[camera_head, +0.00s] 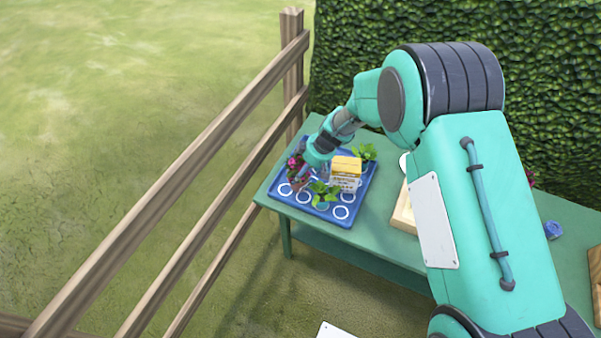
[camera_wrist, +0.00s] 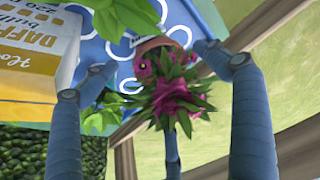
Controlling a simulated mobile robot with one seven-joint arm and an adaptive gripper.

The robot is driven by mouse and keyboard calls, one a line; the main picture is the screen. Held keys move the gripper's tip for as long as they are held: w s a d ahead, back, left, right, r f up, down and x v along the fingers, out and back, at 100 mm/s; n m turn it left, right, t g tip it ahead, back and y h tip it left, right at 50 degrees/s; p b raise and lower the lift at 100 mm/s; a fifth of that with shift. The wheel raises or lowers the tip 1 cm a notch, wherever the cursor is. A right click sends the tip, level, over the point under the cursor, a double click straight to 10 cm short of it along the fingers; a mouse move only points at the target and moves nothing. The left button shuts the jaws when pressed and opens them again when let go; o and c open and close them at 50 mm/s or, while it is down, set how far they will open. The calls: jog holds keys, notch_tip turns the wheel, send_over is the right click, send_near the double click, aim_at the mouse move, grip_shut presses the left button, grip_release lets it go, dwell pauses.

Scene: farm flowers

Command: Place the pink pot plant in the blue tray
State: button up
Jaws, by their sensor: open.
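The pink pot plant (camera_head: 294,167) has pink flowers, green leaves and a brownish pot. In the head view it is at the left side of the blue tray (camera_head: 322,214), and its pot appears to be over or on the tray. My gripper (camera_head: 304,178) is down beside it. In the wrist view the pink plant (camera_wrist: 174,98) sits between the spread fingers of my gripper (camera_wrist: 158,60), with its pot rim near the tips. The fingers are open. The tray (camera_wrist: 92,52) shows behind, with white rings. Whether the pot's base touches the tray is hidden.
A yellow and white daffodil bulb box (camera_head: 346,173) stands in the tray close to my gripper. Green plants (camera_head: 324,194) are also in the tray, one in front and one (camera_head: 366,152) behind. A wooden crate (camera_head: 404,212) is to the right on the green table. A wooden fence (camera_head: 200,157) runs along the left.

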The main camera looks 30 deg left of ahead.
jog(key=v, duration=0.6)
jog(key=shift+r, duration=0.25)
jog(key=shift+d, duration=0.15)
dwell(0.5)
jog(key=s+d+r+m+t, duration=0.15)
jog(key=d+r+m, duration=0.25)
jog(key=d+r, duration=0.9)
jog(key=s+d+r+m+t, duration=0.1)
jog(key=s+d+r+m, duration=0.2)
jog(key=d+r, duration=1.1)
jog(key=s+d+r+m+t+h, duration=0.1)
jog(key=s+d+r+m, duration=0.4)
jog(key=s+d, duration=0.6)
jog(key=s+d+r+m+t+h, duration=0.1)
jog(key=s+d+r+m+h, duration=0.2)
jog(key=s+d, duration=0.7)
jog(key=s+r+m, duration=0.2)
jog(key=s+r, duration=0.1)
jog(key=s, duration=0.1)
jog(key=shift+d+t, duration=0.35)
jog(key=shift+d, duration=0.05)
